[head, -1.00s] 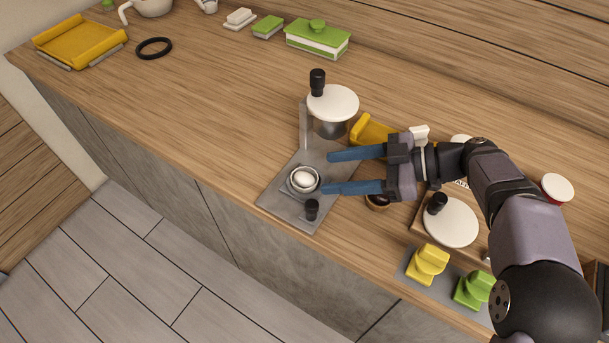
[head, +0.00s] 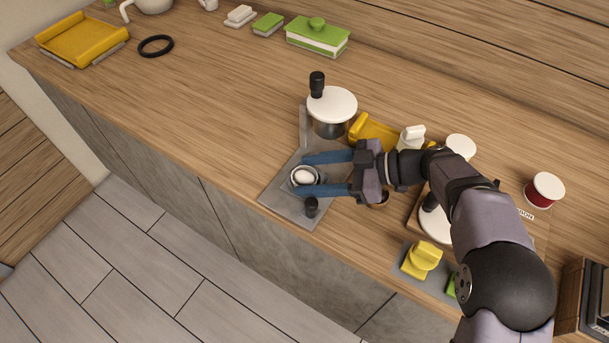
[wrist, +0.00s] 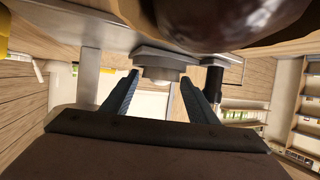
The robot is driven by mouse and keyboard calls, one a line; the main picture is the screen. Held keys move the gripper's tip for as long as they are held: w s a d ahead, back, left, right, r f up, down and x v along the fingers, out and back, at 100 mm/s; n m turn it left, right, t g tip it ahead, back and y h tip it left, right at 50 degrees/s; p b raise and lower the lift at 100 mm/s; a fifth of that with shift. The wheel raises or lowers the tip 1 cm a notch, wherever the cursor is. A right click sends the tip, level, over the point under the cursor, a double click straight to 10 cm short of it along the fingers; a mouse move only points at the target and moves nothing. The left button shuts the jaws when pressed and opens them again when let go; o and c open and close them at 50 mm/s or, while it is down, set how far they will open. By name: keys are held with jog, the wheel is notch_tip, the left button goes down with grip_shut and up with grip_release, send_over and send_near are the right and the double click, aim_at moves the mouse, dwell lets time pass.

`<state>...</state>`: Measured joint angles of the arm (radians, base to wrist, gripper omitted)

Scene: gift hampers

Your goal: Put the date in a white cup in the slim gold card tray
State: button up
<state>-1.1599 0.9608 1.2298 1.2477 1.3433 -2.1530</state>
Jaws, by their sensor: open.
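My gripper (head: 299,175) is open, with its two blue fingers on either side of a small white rounded piece (head: 304,177) in a round metal holder on a grey metal stand (head: 285,205). The fingers also straddle the holder in the wrist view (wrist: 160,72). No date can be made out in that piece. A dark brown rounded thing (wrist: 220,22) fills the top of the wrist view, close to the camera. A gold-yellow tray (head: 80,40) is at the far left; another yellow tray (head: 372,130) is partly hidden behind my gripper. I cannot tell which is the slim one.
The stand has a white round plate (head: 333,104) and black knobs (head: 311,206). Yellow stepped blocks (head: 423,260), a red-and-white tin (head: 544,190) and white lidded pieces are at right. A green-lidded box (head: 318,36) and black ring (head: 155,46) are at the back. The left-middle counter is clear.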

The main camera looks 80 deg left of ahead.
jog(key=c, duration=0.8)
jog(key=shift+r, duration=0.25)
jog(key=shift+c, duration=0.2)
notch_tip(320, 180, up, 28)
jog(key=shift+f, duration=0.2)
jog(key=shift+w, duration=0.1)
